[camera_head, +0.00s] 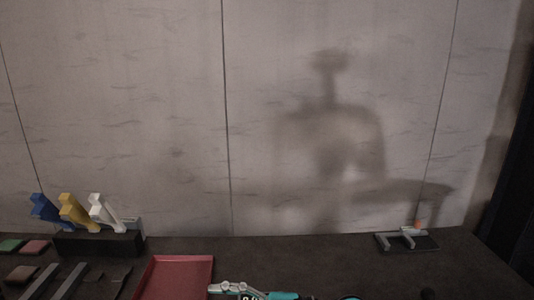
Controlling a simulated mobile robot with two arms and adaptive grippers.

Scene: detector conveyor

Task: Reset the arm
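A silver gripper (214,288) with a teal-banded arm section behind it lies along the bottom edge, pointing left. Its arm seems to come from the right, so I take it as my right gripper. It is beside the lower right corner of a red tray (180,262) and cut off by the frame, so I cannot tell whether it is open or shut. No object shows in it. My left gripper is not in view.
A black rack (98,244) holds blue, yellow and white tools at the left. Small flat blocks (34,247) and dark bars lie at the left edge. A grey fixture (407,242) stands at the right.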

